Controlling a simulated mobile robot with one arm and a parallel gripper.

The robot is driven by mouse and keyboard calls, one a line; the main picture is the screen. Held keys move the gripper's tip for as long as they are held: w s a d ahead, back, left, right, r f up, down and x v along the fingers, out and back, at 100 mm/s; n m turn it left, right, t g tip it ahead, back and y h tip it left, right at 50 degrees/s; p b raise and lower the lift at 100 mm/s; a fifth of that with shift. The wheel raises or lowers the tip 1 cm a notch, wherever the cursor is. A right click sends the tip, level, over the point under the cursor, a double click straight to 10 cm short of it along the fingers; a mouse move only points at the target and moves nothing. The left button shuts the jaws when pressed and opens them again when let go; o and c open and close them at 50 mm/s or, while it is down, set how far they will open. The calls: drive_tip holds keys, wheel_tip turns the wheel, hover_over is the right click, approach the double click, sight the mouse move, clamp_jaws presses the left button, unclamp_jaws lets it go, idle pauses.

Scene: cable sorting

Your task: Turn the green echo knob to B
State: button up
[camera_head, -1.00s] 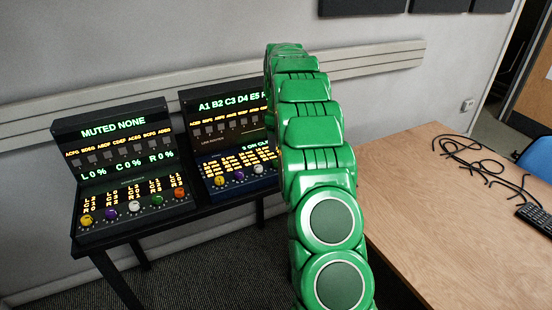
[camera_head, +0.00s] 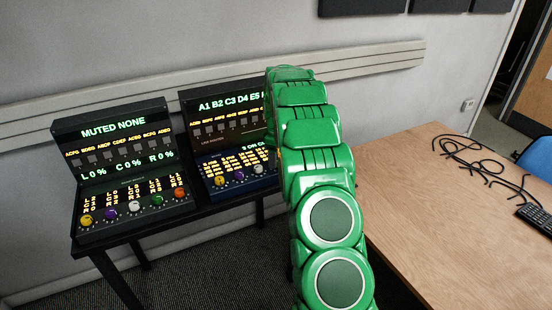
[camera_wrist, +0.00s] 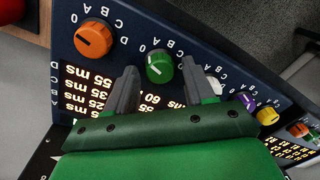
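The green echo knob (camera_wrist: 159,62) sits on the dark blue panel in the wrist view, where the lettering appears upside down. Letters A to D are printed around it. My gripper (camera_wrist: 160,74) is open, one grey finger on each side of the green knob. Gaps show between fingers and knob, and I see no contact. In the head view my green arm hides the gripper and the green knob on the right-hand console (camera_head: 222,101).
An orange knob (camera_wrist: 94,39) is left of the green knob, and a white knob (camera_wrist: 214,85) is close by the right finger. Purple (camera_wrist: 247,101) and yellow (camera_wrist: 267,116) knobs follow. Another console (camera_head: 113,130) stands left. A wooden table (camera_head: 425,210) with black cables (camera_head: 480,160) is right.

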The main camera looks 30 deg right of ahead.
drive_tip(key=c, duration=0.9)
drive_tip(key=shift+m, duration=0.3)
drive_tip(key=m, duration=1)
drive_tip(key=shift+d+t, duration=0.1)
drive_tip(key=shift+t, duration=0.2)
drive_tip(key=shift+s+m, duration=0.1)
drive_tip(key=shift+m, duration=1.8)
drive_tip(key=o, duration=1.1)
drive_tip(key=shift+c, duration=0.2)
